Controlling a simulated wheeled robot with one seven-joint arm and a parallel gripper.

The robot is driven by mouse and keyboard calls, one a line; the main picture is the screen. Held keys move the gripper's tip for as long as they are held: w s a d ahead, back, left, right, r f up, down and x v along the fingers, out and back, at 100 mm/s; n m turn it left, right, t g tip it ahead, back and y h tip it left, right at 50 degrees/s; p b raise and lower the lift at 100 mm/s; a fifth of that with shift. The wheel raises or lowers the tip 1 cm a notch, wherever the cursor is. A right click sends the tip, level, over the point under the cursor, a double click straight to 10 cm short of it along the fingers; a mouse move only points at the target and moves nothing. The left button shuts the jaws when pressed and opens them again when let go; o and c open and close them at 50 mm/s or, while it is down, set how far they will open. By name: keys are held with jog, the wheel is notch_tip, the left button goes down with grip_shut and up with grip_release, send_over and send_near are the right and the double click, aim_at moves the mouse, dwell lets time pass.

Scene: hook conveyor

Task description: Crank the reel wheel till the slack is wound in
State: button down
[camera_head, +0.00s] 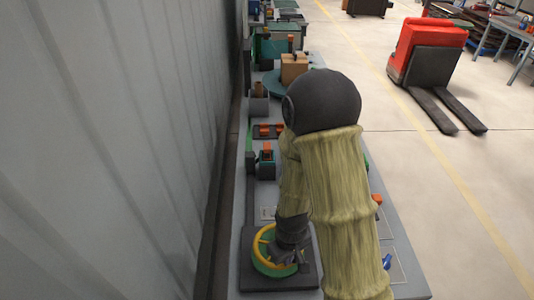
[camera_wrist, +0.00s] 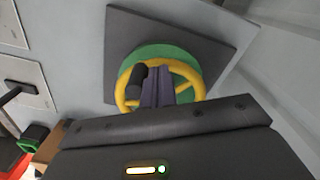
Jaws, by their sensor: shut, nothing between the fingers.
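The reel wheel (camera_head: 265,240) has a yellow spoked rim over a green drum and sits on a dark square plate (camera_head: 300,272) near the bench's front end. The wheel (camera_wrist: 185,68) also shows in the wrist view, with the green drum (camera_wrist: 160,52) behind it. A dark cylindrical crank handle (camera_wrist: 138,80) stands at the left of the rim. My gripper (camera_wrist: 158,78) is shut and empty, its fingers over the wheel just right of the handle. I cannot tell whether they touch it. In the head view my gripper (camera_head: 284,258) hides part of the wheel. No slack line is discernible.
A grey wall (camera_head: 110,150) runs close along the bench's left side. Beyond the wheel are an orange-topped device (camera_head: 266,154) and a brown box (camera_head: 293,68). My arm covers much of the bench. A red pallet truck (camera_head: 430,55) stands on the open floor at right.

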jog(key=shift+w+d, duration=0.5)
jog(key=shift+d, duration=0.35)
jog(key=shift+w+d, duration=0.45)
jog(key=shift+d, duration=0.35)
jog(key=shift+w+d+p, duration=0.35)
jog(key=shift+w+d, duration=0.1)
jog(key=shift+w, duration=0.35)
jog(key=shift+w+d+p, duration=0.3)
jog(key=shift+w+d, duration=0.1)
jog(key=shift+w, duration=0.35)
jog(key=shift+w+p, duration=0.4)
jog(key=shift+w, duration=1.45)
